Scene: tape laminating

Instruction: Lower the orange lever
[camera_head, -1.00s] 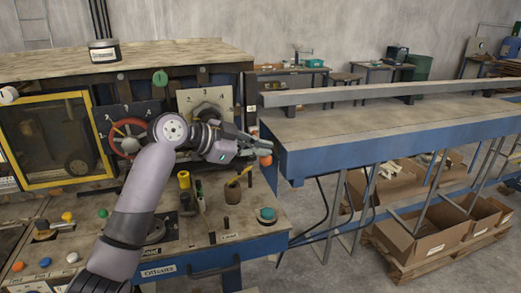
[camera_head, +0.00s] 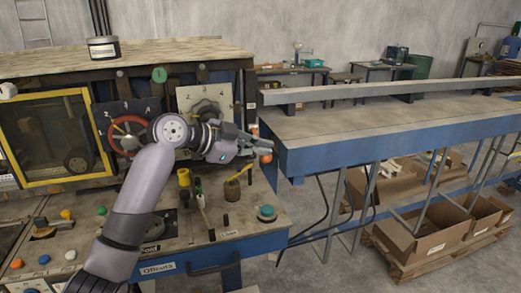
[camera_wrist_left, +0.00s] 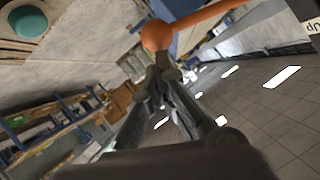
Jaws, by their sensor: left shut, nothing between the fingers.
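The orange lever shows in the left wrist view as an orange rod with a round knob (camera_wrist_left: 155,35) at its end. In the head view its orange knob (camera_head: 265,158) shows at the right end of the machine's panel, just below my fingertips. My left gripper (camera_head: 266,145) reaches across the panel from the left. In the left wrist view its fingers (camera_wrist_left: 163,72) are shut and empty, with the tips close to the knob. I cannot tell whether they touch it. Part of the lever's rod is hidden behind the gripper in the head view. My right gripper is not in view.
A blue-edged table (camera_head: 390,138) stands close on the right.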

